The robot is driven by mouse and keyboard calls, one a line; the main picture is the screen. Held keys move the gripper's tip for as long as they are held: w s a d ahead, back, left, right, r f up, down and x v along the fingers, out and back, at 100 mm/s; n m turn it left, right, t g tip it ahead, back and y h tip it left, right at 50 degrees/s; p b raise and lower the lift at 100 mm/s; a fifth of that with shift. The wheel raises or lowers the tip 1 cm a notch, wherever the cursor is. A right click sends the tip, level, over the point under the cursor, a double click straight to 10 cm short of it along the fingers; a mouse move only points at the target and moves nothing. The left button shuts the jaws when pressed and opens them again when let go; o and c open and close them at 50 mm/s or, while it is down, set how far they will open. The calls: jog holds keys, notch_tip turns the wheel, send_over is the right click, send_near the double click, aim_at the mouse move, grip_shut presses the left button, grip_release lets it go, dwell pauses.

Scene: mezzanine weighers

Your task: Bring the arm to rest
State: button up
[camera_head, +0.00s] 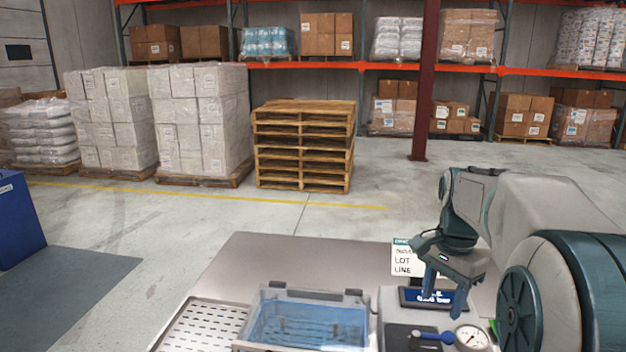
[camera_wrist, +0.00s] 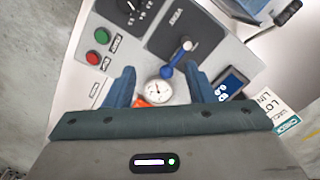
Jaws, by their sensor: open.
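My gripper (camera_head: 447,287) hangs at the end of my bent arm over the right part of the metal table (camera_head: 262,262). It points down above a grey panel. In the wrist view my gripper (camera_wrist: 160,88) shows two blue fingers spread apart with nothing held between them. Past the fingertips are a round white dial gauge (camera_wrist: 158,91) and a blue lever (camera_wrist: 176,60) on the panel. The gauge also shows in the head view (camera_head: 472,338). The gap between fingertips and panel is hard to judge.
A clear blue-tinted bin (camera_head: 308,322) and a perforated tray (camera_head: 205,326) stand left of the panel. A lot-line sign (camera_head: 405,262) stands behind my gripper. The panel carries a green button (camera_wrist: 101,36) and a red button (camera_wrist: 93,57). The table's back left is bare.

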jog(key=s+a+f+n+t, duration=0.1)
jog(key=s+a+f+n, duration=0.2)
jog(key=s+n, duration=0.3)
jog(key=s+a+f+n+t, duration=0.2)
jog(key=s+a+n, duration=0.4)
jog(key=s, duration=0.4)
jog(key=shift+a+f, duration=0.2)
jog(key=shift+f, duration=0.55)
jog(key=shift+c, duration=1.4)
